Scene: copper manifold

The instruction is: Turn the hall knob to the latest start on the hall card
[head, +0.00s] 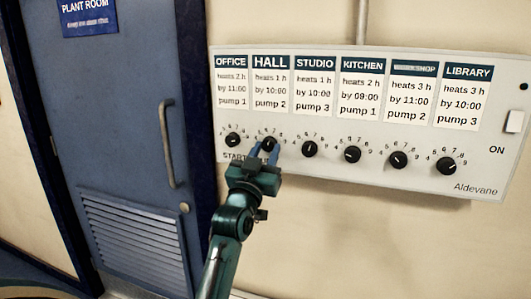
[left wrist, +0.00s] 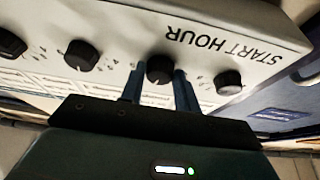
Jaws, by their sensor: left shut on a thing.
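The hall card (head: 270,84) on the wall panel reads "HALL, heats 1 h, by 10:00, pump 2". The hall knob (head: 269,144) is a round black dial below that card, with small hour numbers around it. My left gripper (head: 264,154) reaches up from below with its blue fingers at the hall knob. In the left wrist view the fingers stand on both sides of the hall knob (left wrist: 160,68), shut on it. The knob's exact pointer direction is too small to tell. My right gripper is in neither view.
The office knob (head: 233,140) and studio knob (head: 309,149) sit close on either side. More knobs, cards and a white switch (head: 515,121) are on the panel to the right. A blue door with a handle (head: 168,144) stands left.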

